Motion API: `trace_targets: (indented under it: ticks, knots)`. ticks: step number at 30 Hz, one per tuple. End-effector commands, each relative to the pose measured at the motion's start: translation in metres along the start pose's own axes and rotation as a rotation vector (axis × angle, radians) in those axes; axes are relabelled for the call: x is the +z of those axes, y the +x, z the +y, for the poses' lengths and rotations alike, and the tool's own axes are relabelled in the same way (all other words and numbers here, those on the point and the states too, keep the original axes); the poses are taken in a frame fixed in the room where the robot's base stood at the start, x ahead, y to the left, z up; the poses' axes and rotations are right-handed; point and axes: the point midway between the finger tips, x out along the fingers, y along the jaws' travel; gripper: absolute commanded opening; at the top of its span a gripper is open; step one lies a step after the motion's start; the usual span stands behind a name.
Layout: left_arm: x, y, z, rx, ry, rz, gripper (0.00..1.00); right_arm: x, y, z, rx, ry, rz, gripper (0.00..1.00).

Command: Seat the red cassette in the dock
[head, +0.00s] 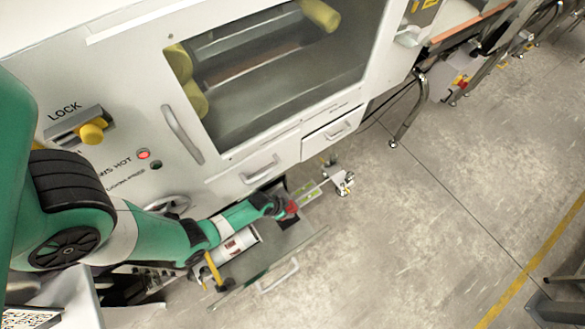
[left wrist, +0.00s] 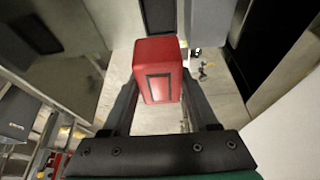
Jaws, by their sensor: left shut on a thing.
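The red cassette (left wrist: 158,72) is a rounded red block with a dark rectangular outline on its face. It sits between the two fingers of my left gripper (left wrist: 158,95), which is shut on it. In the head view only a small red part of the cassette (head: 291,208) shows at the tip of my left gripper (head: 283,206), below the machine's front drawers. A dark rectangular panel or opening (left wrist: 157,17) lies just beyond the cassette in the left wrist view; I cannot tell whether it is the dock. The cassette appears apart from it. My right gripper is not in view.
The white machine has a window (head: 280,75), a yellow LOCK knob (head: 92,132), a lit red lamp (head: 143,154) and handled drawers (head: 260,168). An open drawer or tray with a handle (head: 278,277) lies below my left arm.

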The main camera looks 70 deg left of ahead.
Motion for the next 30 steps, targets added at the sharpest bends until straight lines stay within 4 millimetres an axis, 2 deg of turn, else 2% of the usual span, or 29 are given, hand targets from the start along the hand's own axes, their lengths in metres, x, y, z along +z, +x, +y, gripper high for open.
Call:
trace_targets:
  ticks: [1,3,11,17,30]
  knots:
    - [0.007,0.014,-0.004,-0.005,-0.013,0.003,0.00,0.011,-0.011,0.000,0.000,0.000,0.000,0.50]
    - [0.010,0.020,-0.007,-0.010,-0.024,0.003,0.00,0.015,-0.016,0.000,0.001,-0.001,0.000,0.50]
    - [0.012,0.022,-0.011,-0.016,-0.037,0.003,0.00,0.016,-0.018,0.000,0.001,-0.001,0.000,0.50]
    - [0.016,0.031,-0.011,-0.015,-0.036,0.003,0.00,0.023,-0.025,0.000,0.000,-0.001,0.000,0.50]
    - [0.035,0.077,-0.011,-0.015,-0.036,0.003,0.00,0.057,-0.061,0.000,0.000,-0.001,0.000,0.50]
